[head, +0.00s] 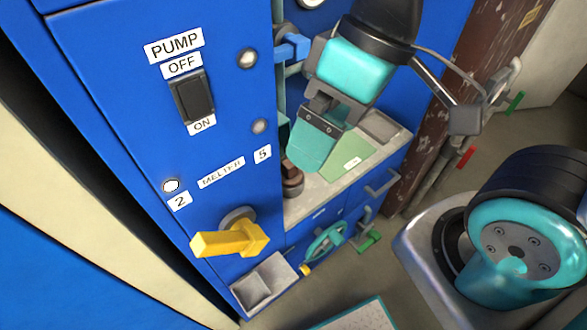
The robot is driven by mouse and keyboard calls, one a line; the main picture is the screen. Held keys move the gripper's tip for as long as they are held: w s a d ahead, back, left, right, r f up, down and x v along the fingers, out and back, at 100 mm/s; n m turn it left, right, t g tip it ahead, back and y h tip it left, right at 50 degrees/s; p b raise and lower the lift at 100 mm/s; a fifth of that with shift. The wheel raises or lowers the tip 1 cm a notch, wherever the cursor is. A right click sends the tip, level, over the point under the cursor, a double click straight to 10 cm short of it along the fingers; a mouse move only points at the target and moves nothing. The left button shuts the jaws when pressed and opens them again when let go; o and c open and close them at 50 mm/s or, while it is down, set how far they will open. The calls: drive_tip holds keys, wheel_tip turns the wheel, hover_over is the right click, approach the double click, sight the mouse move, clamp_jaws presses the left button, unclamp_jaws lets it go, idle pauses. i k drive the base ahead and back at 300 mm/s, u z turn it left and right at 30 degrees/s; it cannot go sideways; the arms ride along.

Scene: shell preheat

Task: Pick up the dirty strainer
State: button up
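My gripper (314,150) hangs over the grey counter (312,207) in the recess of the blue machine, its teal fingertips pointing down. From this angle the fingers overlap, so I cannot tell whether they are apart or closed, or whether anything is between them. A small dark brown round object (292,182) stands on the counter just left of and below the fingertips. I cannot tell whether it is the dirty strainer. No strainer shows clearly; the gripper hides part of the counter.
A green mat (352,170) with a white label and a grey tray (379,126) lie on the counter. A yellow handle (230,240) juts from the panel at left. A teal handwheel (326,242) sits below. A brown post (425,130) stands at right.

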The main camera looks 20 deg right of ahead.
sight(292, 176)
drive_tip(key=z, duration=2.55)
drive_tip(key=i, duration=1.2)
drive_tip(key=u, duration=3.65)
